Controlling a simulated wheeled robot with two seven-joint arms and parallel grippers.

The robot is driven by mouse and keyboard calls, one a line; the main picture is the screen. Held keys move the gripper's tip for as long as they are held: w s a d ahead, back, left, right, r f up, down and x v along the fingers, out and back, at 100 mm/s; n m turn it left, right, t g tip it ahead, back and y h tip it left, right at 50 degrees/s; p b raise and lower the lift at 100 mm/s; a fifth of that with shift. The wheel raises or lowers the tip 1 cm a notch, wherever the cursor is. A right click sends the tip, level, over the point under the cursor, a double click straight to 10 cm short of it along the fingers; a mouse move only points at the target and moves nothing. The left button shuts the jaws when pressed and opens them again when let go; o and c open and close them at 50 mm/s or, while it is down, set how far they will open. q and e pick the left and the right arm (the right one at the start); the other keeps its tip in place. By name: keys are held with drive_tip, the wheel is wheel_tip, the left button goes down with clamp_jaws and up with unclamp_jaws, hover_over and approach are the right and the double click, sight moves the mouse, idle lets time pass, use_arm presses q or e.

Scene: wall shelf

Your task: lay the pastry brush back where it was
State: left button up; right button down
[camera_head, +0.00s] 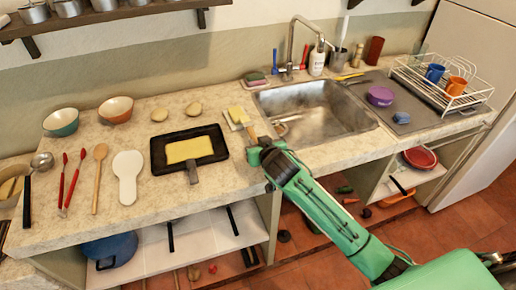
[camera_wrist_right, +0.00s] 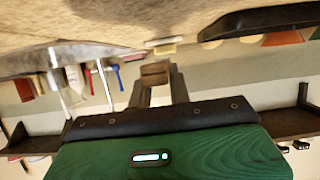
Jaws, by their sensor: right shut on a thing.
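The pastry brush (camera_head: 238,115) has a pale yellow head and a short wooden handle. It is just left of the sink, at or slightly above the counter; I cannot tell whether it touches. My right gripper (camera_head: 257,146) is shut on the handle, with the head pointing away toward the wall. In the right wrist view the handle (camera_wrist_right: 155,72) sits between the fingers of the right gripper (camera_wrist_right: 157,84), and the pale head (camera_wrist_right: 165,48) shows beyond. My left gripper is not in view.
A dark pan (camera_head: 155,160) with a yellow slab lies left of the brush. The sink (camera_head: 320,112) is to its right, and a sponge (camera_head: 256,78) sits behind. A spoon rest (camera_head: 127,175), wooden spoon (camera_head: 98,165) and red tongs (camera_head: 75,180) lie farther left. Bare counter (camera_head: 225,182) lies in front.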

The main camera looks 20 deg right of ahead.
wheel_tip(320, 180, down, 2)
drive_tip(key=shift+f, duration=0.25)
drive_tip(key=shift+f, duration=0.55)
drive_tip(key=c, duration=1.3)
unclamp_jaws()
